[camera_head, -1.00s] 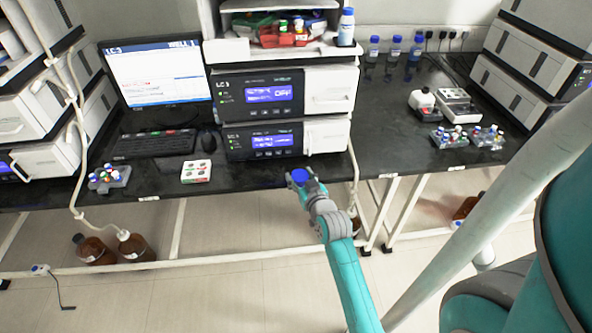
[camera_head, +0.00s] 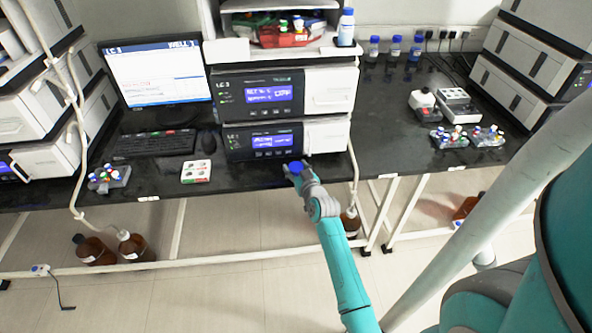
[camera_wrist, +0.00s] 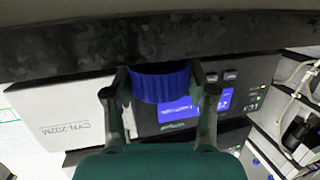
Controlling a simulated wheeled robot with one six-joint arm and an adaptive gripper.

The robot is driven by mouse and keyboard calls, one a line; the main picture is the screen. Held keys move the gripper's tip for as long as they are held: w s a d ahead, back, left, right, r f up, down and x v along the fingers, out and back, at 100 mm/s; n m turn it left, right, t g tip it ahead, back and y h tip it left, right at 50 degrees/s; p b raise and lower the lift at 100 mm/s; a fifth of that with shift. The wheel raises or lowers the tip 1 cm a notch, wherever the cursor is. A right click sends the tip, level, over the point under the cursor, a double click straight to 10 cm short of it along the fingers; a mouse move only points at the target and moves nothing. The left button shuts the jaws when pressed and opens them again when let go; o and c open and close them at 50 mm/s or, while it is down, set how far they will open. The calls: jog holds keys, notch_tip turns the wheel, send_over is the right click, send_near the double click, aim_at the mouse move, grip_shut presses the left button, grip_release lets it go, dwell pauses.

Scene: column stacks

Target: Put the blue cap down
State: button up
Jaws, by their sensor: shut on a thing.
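The blue cap (camera_wrist: 160,82) is held between the two fingers of my gripper (camera_wrist: 160,90) in the wrist view. Its ribbed side faces the camera. In the head view the blue cap (camera_head: 295,167) shows at the end of my arm, and my gripper (camera_head: 294,171) is at the front edge of the black bench (camera_head: 245,178), in front of the lower LC module (camera_head: 262,142). The picture does not show clearly whether the cap touches the bench.
A white vial tray (camera_head: 196,171) and a grey vial rack (camera_head: 109,177) stand left on the bench. Several blue-capped bottles (camera_head: 395,47) stand at the back right. Brown bottles (camera_head: 134,246) stand on the floor. A white tube (camera_head: 353,175) hangs right of my gripper.

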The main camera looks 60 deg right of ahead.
jog(key=shift+w+d+f, duration=0.15)
jog(key=shift+f, duration=0.4)
jog(key=shift+f, duration=0.15)
jog(key=o, duration=0.9)
jog(key=shift+c, duration=0.2)
